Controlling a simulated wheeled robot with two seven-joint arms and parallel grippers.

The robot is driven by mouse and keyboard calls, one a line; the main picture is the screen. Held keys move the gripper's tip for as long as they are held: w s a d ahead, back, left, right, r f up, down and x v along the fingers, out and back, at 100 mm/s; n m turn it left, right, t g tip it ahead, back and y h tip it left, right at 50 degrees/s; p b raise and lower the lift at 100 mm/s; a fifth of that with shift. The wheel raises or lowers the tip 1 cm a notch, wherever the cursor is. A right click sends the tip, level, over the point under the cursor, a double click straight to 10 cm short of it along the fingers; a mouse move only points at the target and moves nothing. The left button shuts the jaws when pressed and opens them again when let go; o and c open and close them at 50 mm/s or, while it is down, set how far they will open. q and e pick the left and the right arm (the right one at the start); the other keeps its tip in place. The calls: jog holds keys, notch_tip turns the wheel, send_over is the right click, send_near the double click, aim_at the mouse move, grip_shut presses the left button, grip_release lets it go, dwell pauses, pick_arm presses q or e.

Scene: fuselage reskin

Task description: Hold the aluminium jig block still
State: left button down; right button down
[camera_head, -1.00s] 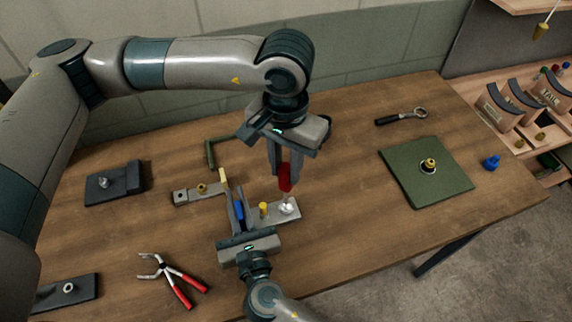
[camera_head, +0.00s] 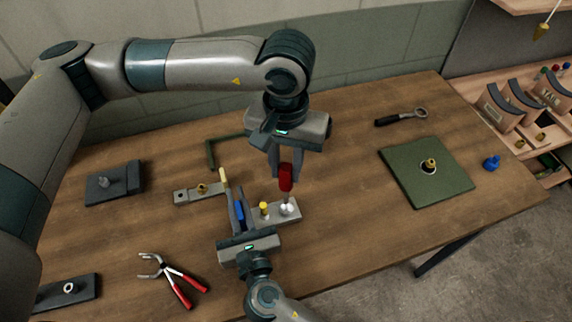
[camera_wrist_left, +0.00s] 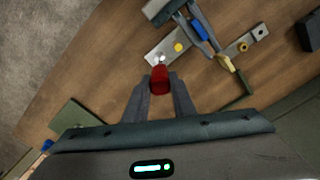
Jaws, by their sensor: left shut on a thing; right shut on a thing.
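The aluminium jig block (camera_head: 293,212) is a flat silver bar lying on the bench, with a yellow pin (camera_head: 264,208) and a bright round fitting (camera_head: 287,208). The exact contact is hidden. My left gripper (camera_head: 286,172) points down from above, shut on a red-handled tool (camera_head: 286,180) that stands over the round fitting. The red handle also shows between the fingers in the left wrist view (camera_wrist_left: 160,79).
A second small bar (camera_head: 187,196) with a brass nut lies to the left. Red-handled pliers (camera_head: 168,274), dark plates (camera_head: 108,187), a green hooked rod (camera_head: 210,153), a ratchet (camera_head: 400,117) and a green mat (camera_head: 443,187) lie around. The bench right of the block is clear.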

pick_arm(q)
jog(key=shift+r, duration=0.15)
dwell(0.6)
jog(key=shift+r, duration=0.8)
jog(key=n, duration=0.5)
jog(key=shift+n, duration=0.3)
jog(key=n, duration=0.5)
jog(key=shift+d+n, duration=0.1)
jog(key=shift+n, duration=0.2)
jog(key=n, duration=1.2)
jog(key=shift+n, duration=0.4)
